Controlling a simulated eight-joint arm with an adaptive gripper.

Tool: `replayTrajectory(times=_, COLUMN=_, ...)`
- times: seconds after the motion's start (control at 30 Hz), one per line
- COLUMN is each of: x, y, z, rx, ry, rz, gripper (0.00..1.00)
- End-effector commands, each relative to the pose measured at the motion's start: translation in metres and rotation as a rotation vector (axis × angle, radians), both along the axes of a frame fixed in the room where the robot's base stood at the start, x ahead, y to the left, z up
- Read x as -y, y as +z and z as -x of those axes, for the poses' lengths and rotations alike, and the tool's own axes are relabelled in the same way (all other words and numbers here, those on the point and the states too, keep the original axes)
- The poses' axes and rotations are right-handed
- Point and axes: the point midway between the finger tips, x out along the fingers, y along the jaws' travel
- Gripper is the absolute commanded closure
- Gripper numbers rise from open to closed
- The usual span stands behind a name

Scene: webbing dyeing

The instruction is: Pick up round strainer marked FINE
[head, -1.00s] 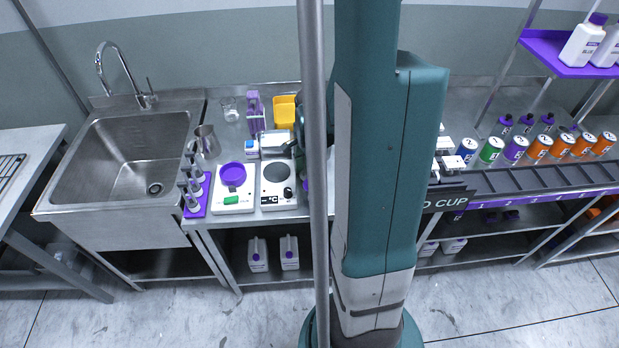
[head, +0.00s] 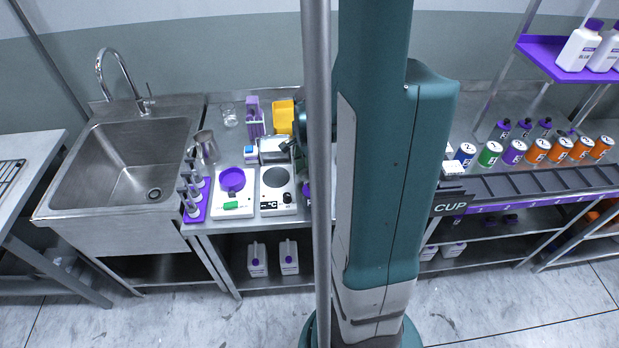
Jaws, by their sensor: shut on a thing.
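My gripper (head: 289,146) shows only in part as a dark shape left of the grey pole, behind the hot plate. It is shut at the right edge of a small silver thing (head: 272,150). The silver thing is too small to tell whether it is round, and no FINE marking is readable. My arm and the pole hide much of the bench around the gripper.
A white hot plate (head: 277,204) and a scale (head: 232,206) with a purple bowl (head: 231,179) stand in front. A yellow container (head: 284,116), purple rack (head: 254,118), metal jug (head: 206,148) and glass beaker (head: 229,114) are close by. The sink (head: 125,160) is left.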

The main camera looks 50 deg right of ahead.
Motion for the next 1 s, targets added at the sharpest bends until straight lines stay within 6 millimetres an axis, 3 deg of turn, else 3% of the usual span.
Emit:
replayTrajectory(times=0.53, x=0.000, y=0.063, z=0.000, rx=0.000, ry=0.000, rz=0.000, gripper=0.63)
replayTrajectory(times=1.0, x=0.000, y=0.075, z=0.000, rx=0.000, ry=0.000, rz=0.000, gripper=0.63)
